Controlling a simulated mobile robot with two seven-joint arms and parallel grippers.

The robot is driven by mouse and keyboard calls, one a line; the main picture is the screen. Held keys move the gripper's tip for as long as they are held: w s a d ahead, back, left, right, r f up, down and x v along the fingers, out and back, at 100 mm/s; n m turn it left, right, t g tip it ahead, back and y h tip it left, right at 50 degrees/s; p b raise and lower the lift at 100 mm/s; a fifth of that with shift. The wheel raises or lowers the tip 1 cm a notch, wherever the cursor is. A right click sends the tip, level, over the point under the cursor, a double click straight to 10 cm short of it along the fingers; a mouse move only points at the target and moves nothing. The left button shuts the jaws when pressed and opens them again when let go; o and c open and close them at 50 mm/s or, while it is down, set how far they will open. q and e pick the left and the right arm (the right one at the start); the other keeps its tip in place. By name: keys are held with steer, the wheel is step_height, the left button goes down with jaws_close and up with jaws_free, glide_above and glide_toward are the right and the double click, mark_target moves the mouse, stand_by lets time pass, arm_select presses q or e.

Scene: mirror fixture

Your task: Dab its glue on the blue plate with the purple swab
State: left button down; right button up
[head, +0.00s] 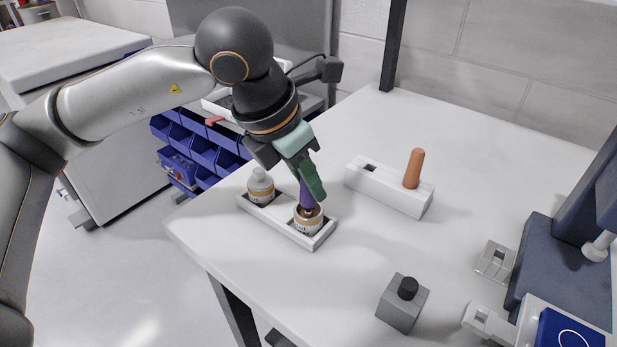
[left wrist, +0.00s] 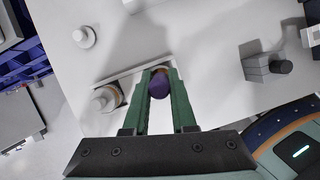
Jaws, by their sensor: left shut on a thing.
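My left gripper (head: 311,180) has green fingers and is shut on the purple swab (head: 307,196), which points down. The swab's lower end is at the mouth of the right-hand jar (head: 308,221) in a white tray (head: 274,228); how deep it reaches is hidden. In the left wrist view, the purple swab (left wrist: 160,86) shows between the fingers. A blue plate (head: 568,332) with a white ring outline lies at the bottom right of the head view, partly cut off by the edge. My right gripper is not in view.
A white-capped bottle (head: 260,187) stands in the tray's left end. A white holder (head: 385,188) carries an orange swab (head: 414,168). A grey block with black knob (head: 403,303) stands near the front. A dark blue fixture (head: 560,260) rises at right. The table's middle is clear.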

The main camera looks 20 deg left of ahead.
arm_select(q)
steer(key=shift+r+p, duration=2)
steer(key=shift+r, duration=1.5)
